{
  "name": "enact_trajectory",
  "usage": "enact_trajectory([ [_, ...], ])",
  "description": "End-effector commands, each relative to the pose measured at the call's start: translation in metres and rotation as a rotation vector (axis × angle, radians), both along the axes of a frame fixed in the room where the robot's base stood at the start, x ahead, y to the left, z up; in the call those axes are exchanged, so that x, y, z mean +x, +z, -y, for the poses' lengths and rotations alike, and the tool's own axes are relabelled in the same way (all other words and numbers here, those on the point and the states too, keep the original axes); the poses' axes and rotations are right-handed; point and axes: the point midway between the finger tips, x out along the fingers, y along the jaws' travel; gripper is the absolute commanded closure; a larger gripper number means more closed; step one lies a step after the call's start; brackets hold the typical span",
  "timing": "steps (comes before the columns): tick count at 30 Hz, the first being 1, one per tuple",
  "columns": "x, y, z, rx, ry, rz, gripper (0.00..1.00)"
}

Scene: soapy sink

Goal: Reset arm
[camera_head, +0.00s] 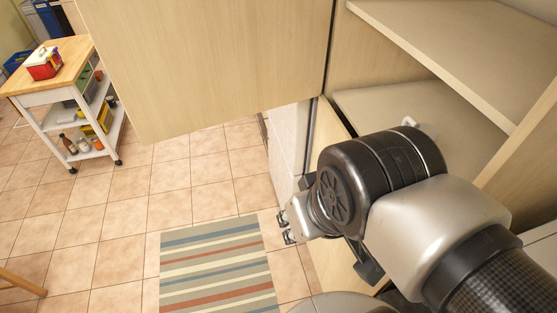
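My arm reaches in from the lower right of the head view, in front of an open cabinet. My gripper (288,228) is at the arm's end, left of the black wrist joint, above the floor near the striped rug. Only a small part of the gripper shows, and the rest is hidden behind the wrist. I cannot tell whether its fingers are apart or together. Nothing is visibly held in it.
An open wooden cabinet door (215,60) spans the upper middle. Cabinet shelves (440,50) stand close to my arm at the right. A striped rug (215,265) lies on the tiled floor (110,215). A wheeled cart (60,85) stands at the upper left. The left floor is mostly clear.

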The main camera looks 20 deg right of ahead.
Motion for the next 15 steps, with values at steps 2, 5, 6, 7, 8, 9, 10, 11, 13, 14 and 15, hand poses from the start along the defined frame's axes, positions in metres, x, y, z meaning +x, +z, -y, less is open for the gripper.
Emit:
enact_trajectory([
  [2, 0.000, 0.000, -0.001, 0.004, -0.002, 0.003, 0.68],
  [5, 0.000, 0.000, -0.001, 0.003, -0.001, 0.001, 0.68],
  [6, 0.000, 0.000, 0.000, 0.003, -0.001, 0.001, 0.68],
  [7, 0.000, 0.000, 0.000, 0.002, 0.000, 0.001, 0.68],
  [8, 0.000, -0.001, 0.000, 0.002, 0.000, 0.001, 0.68],
  [9, 0.000, -0.004, 0.000, 0.001, -0.001, 0.000, 0.68],
  [10, 0.000, -0.007, 0.000, 0.001, -0.001, 0.000, 0.68],
  [11, 0.000, -0.011, 0.000, 0.001, -0.001, 0.000, 0.68],
  [13, 0.000, -0.023, 0.000, 0.001, 0.000, 0.000, 0.68],
  [14, 0.000, -0.030, 0.000, 0.001, 0.000, -0.001, 0.68],
  [15, 0.000, -0.038, 0.000, 0.001, 0.000, -0.001, 0.68],
])
